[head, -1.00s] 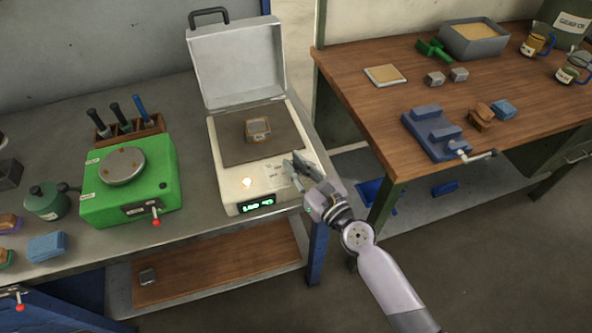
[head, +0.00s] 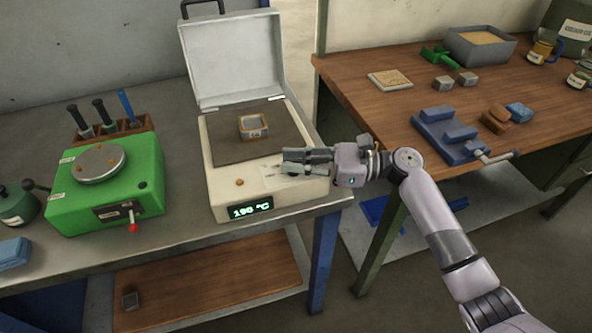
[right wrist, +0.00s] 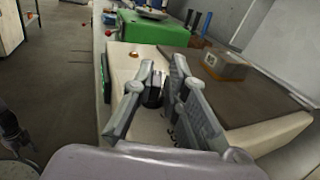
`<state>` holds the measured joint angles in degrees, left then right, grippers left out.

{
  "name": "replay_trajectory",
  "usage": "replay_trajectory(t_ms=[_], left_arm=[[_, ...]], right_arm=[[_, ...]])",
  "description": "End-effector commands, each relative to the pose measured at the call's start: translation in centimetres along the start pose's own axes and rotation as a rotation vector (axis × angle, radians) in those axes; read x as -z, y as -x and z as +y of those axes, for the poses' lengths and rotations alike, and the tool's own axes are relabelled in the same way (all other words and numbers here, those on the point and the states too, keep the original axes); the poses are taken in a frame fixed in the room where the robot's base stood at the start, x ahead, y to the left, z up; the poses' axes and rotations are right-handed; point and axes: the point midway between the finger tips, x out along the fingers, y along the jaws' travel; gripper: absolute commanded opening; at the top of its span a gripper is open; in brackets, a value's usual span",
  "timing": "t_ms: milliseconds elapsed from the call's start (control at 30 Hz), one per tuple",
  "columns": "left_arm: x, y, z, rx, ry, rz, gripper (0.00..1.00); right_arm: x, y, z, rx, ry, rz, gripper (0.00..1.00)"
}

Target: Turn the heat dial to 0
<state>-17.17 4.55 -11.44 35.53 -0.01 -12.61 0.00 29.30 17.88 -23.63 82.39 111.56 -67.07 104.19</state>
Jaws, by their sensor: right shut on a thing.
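The furnace is a cream box (head: 222,198) with its pale lid (head: 231,60) open at the back. Its green display (head: 250,208) appears to read 190 °C. The heat dial (right wrist: 153,94) is a dark knob on the furnace's top in the right wrist view. My right gripper (head: 292,162) reaches in from the right over the front panel. In the right wrist view, its fingers (right wrist: 163,78) are closed around the dial. In the head view the gripper covers the dial, so its pointer and most of its scale are hidden. My left gripper is not in view.
A metal block in an orange-brown frame (head: 253,127) sits on the furnace's dark plate (head: 220,147). A green device (head: 148,170) with a red-tipped lever stands left. A wooden bench (head: 380,103) with a blue vise (head: 447,137) stands right, across a gap.

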Motion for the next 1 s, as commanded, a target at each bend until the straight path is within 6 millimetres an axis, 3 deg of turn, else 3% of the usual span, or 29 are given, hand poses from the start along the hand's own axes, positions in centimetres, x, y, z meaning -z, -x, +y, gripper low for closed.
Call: replay_trajectory(t_ms=[33, 400, 933, 967, 1000], left_arm=[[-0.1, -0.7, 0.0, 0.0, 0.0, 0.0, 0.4], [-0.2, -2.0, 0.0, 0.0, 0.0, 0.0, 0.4], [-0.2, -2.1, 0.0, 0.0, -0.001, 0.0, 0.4], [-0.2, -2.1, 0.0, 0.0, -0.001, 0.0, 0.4], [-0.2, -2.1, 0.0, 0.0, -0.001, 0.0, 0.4]], right_arm=[[0.7, -0.2, 0.2, -0.043, -0.007, 0.006, 0.0], [0.6, -0.2, 0.3, -0.196, -0.009, 0.009, 0.0], [0.7, -0.2, 0.4, -0.221, -0.01, 0.013, 0.0], [0.7, -0.2, 0.4, -0.221, -0.01, 0.013, 0.14], [0.7, -0.1, 0.5, -0.221, -0.01, 0.013, 0.17]])
